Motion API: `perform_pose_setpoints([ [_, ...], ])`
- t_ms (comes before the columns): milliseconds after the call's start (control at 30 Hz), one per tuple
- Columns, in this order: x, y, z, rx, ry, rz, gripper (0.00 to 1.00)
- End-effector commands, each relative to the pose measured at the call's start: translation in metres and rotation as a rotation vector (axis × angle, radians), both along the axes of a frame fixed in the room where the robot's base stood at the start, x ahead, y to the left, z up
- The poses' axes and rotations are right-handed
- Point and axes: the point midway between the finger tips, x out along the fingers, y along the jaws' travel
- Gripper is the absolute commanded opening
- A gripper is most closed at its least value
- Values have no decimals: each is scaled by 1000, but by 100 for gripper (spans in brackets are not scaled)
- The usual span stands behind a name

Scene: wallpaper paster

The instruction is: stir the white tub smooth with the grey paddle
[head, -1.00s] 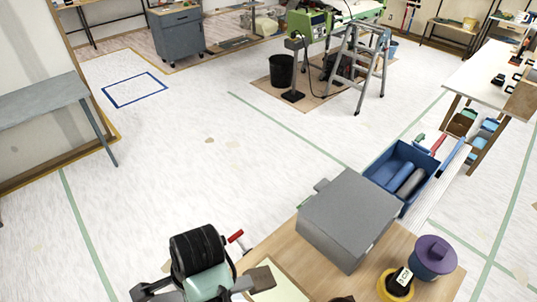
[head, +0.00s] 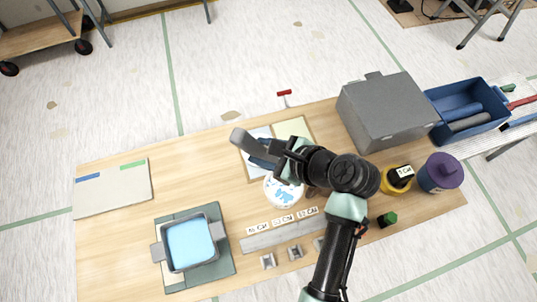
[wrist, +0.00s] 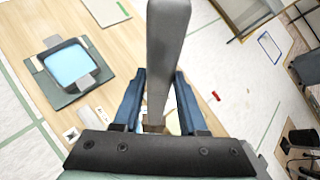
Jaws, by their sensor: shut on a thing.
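The grey paddle (head: 248,142) is held in my gripper (head: 276,153), above the table. In the wrist view the paddle (wrist: 167,50) stands up between the two blue fingers of my gripper (wrist: 157,112), which are shut on it. The white tub (head: 284,192) is round with blue patches, and sits on the table just below and in front of my gripper in the head view. Its far side is partly hidden by my gripper, and the paddle is apart from it.
A grey tray with blue contents (head: 190,242) sits on a mat at lower left. A board (head: 113,188) lies at left. A grey box (head: 388,112), a blue bin (head: 468,118) and a purple-lidded pot (head: 441,172) stand at right. Labelled strips and small metal pieces lie in front of the tub.

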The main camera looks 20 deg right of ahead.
Motion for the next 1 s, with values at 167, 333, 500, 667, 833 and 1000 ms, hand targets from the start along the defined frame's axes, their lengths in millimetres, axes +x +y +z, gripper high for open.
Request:
perform_pose_setpoints([
  [167, 0, 5, -11, -1, 0, 3, 0],
  [333, 0, 13, -24, -1, 0, 2, 0],
  [500, -1, 22, -39, -2, 0, 2, 0],
  [667, -1, 31, -52, -2, 0, 2, 0],
  [833, -1, 24, -64, -1, 3, 1, 0],
  [1000, 0, 17, -80, -1, 1, 0, 0],
])
